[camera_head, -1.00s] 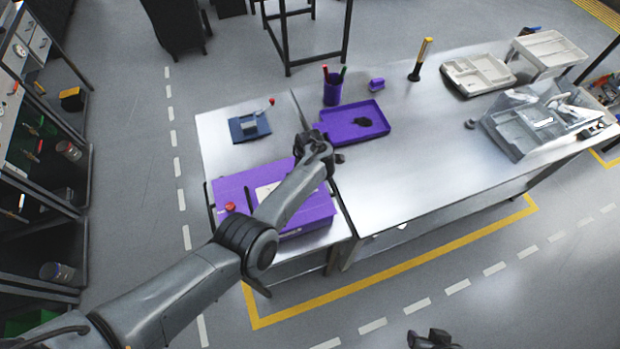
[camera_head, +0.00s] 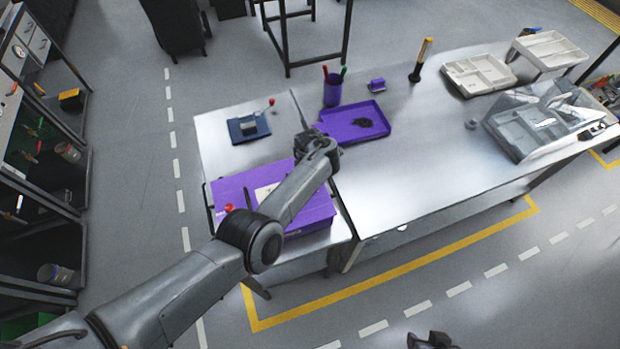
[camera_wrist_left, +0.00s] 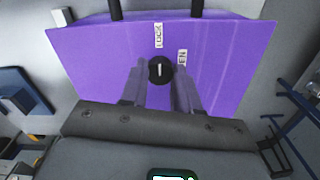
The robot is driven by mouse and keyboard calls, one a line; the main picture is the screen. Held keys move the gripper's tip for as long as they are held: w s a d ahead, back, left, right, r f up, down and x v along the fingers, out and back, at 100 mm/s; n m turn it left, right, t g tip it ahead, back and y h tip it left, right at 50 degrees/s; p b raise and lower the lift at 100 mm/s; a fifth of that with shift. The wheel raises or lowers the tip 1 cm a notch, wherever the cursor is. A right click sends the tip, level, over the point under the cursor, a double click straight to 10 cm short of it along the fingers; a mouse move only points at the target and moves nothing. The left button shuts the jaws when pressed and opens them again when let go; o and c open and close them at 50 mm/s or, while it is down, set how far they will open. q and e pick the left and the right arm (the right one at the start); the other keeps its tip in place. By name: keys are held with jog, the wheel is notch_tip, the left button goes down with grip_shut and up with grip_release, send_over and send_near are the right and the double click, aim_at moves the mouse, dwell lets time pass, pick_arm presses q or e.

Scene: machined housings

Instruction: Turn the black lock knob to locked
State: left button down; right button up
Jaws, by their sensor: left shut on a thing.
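The black lock knob (camera_wrist_left: 155,76) sits on the purple housing (camera_wrist_left: 90,60) in the left wrist view. My left gripper (camera_wrist_left: 160,74) is shut on the knob, with a finger at each side. The white mark on the knob points roughly up toward the "LOCK" label (camera_wrist_left: 158,35). A second label (camera_wrist_left: 182,57), to the right, reads "EN", partly covered. In the head view the housing (camera_head: 235,187) stands on the bench's left section, and my left arm hides the knob. My right gripper (camera_head: 432,341) shows only partly at the bottom edge; its jaws are unclear.
A purple tray (camera_head: 360,133) with dark bits lies behind my left gripper. A blue fixture (camera_head: 248,127) stands behind the housing, a purple pen cup (camera_head: 333,92) farther back. Pale trays (camera_head: 480,73) and a clear bin (camera_head: 540,125) stand on the right. The bench's middle is clear.

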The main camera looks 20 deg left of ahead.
pick_arm(q)
jog(key=c, duration=0.8)
grip_release()
jog(key=shift+r, duration=0.15)
notch_tip(320, 180, up, 11)
jog(key=p, duration=0.3)
jog(key=shift+f, duration=0.2)
